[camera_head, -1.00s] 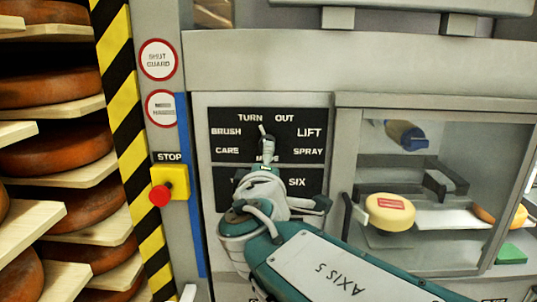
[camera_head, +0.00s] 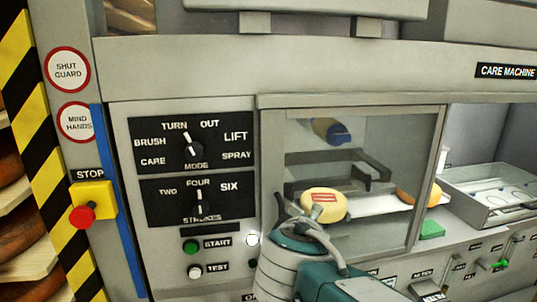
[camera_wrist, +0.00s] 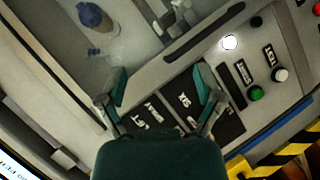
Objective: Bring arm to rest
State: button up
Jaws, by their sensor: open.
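My gripper (camera_wrist: 161,92) is open and empty in the wrist view, its two fingers spread in front of the care machine's dial panel. In the head view my arm stands low in the middle, and I cannot make out the fingers there. The dial panel holds the mode knob (camera_head: 193,147), tilted a little left of upright, and the strokes knob (camera_head: 199,203), pointing up at FOUR. No finger is seen touching a knob.
Below the dials are a green start button (camera_head: 191,247), a white test button (camera_head: 195,271) and a bright white lamp (camera_head: 253,239). A red stop button (camera_head: 82,216) sits left. A glazed chamber (camera_head: 440,160) with a yellow cheese (camera_head: 324,204) is behind my arm.

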jog(key=s+d+f+m+g, duration=0.45)
jog(key=s+d+f, duration=0.2)
jog(key=d, duration=0.25)
jog(key=s+d+f+m+g+y, duration=0.1)
jog(key=s+f+m+g+y, duration=0.1)
jog(key=s+f+m, duration=0.4)
jog(key=s+f+g, duration=0.1)
jog(key=s+f, duration=0.1)
jog(key=s, duration=0.1)
jog(key=shift+s+d+y, duration=0.15)
jog(key=shift+d+y, duration=0.05)
jog(key=shift+y, duration=0.1)
